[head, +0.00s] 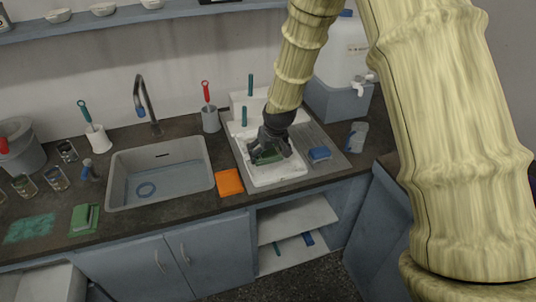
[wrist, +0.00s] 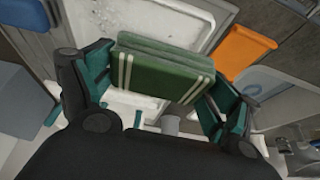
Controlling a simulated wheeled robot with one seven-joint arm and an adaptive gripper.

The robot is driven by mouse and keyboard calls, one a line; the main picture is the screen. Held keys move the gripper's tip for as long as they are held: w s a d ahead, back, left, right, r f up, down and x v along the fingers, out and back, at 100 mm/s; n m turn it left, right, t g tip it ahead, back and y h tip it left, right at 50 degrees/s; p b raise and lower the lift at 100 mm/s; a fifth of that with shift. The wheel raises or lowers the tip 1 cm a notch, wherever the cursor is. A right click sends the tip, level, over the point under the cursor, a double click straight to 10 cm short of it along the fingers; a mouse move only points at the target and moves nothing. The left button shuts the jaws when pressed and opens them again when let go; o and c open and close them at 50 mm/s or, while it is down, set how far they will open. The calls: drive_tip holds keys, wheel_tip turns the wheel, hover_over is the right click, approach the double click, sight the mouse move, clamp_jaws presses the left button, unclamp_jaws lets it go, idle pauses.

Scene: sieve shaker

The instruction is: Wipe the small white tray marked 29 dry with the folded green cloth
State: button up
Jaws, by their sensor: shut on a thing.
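My gripper (head: 268,152) is shut on the folded green cloth (wrist: 165,70), which has pale stripes near its ends. The cloth also shows in the head view (head: 266,157), partly hidden by the fingers. The gripper holds it over a small white tray (head: 285,174) on the draining area right of the sink. The tray also shows behind the cloth in the wrist view (wrist: 170,22), with small speckles like drops on its surface. I cannot tell whether the cloth touches the tray. No number is readable on it.
An orange cloth (head: 229,182) lies left of the tray, beside the sink (head: 160,175). A blue item (head: 319,154) lies to the tray's right. White upright pieces and a white canister (head: 342,55) stand behind. A green pad (head: 84,219) lies at the far left.

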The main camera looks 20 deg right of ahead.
drive_tip(key=shift+w+d+r+b, duration=0.2)
drive_tip(key=shift+w+d+r, duration=0.15)
drive_tip(key=shift+w, duration=0.25)
drive_tip(key=shift+w+d+r+b, duration=0.2)
drive_tip(key=shift+w+d, duration=0.1)
drive_tip(key=shift+w, duration=0.25)
drive_tip(key=shift+f+b, duration=2.25)
drive_tip(key=shift+f, duration=0.65)
drive_tip(key=shift+a, duration=0.1)
